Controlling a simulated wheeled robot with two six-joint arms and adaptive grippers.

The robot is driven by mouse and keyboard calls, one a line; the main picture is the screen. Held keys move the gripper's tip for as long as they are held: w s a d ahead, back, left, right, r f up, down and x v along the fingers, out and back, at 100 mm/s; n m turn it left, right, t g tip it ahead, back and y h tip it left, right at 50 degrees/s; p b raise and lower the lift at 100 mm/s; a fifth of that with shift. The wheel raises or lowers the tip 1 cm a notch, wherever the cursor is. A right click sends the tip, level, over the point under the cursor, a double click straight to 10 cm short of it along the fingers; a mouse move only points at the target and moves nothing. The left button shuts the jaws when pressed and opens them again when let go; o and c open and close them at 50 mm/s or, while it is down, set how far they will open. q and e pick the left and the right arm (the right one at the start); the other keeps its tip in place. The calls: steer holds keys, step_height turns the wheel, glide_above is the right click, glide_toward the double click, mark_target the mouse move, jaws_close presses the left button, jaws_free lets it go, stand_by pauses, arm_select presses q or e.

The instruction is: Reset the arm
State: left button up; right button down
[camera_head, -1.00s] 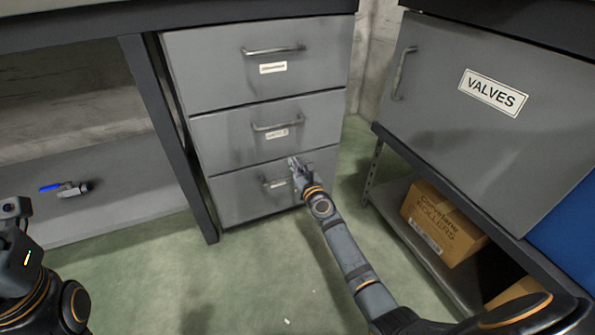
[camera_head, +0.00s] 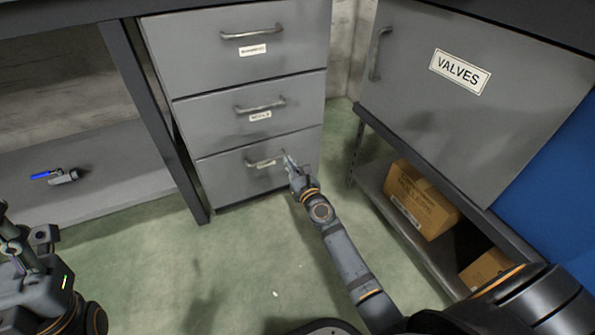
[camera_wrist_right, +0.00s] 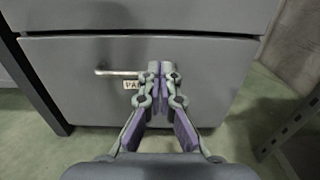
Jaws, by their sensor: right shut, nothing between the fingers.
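My right arm (camera_head: 345,262) reaches in from the lower right toward the grey drawer unit (camera_head: 215,85). My right gripper (camera_head: 288,160) appears in front of the bottom drawer, beside the right end of its handle (camera_head: 264,163). In the right wrist view the gripper (camera_wrist_right: 160,68) is shut and empty, its fingertips together. There the bottom drawer's handle (camera_wrist_right: 112,71) lies to its left, with a label partly hidden by the fingers. My left arm (camera_head: 40,290) is at the lower left. I cannot tell the state of its jaws. All three drawers look closed.
A cabinet labelled VALVES (camera_head: 460,71) stands at the right, with a cardboard box (camera_head: 420,200) on the shelf below it. A blue-handled valve (camera_head: 62,176) lies on the left shelf. The green floor (camera_head: 215,270) in front is mostly clear.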

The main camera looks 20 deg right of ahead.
steer(key=shift+s+d, duration=0.1)
steer(key=shift+s, duration=2)
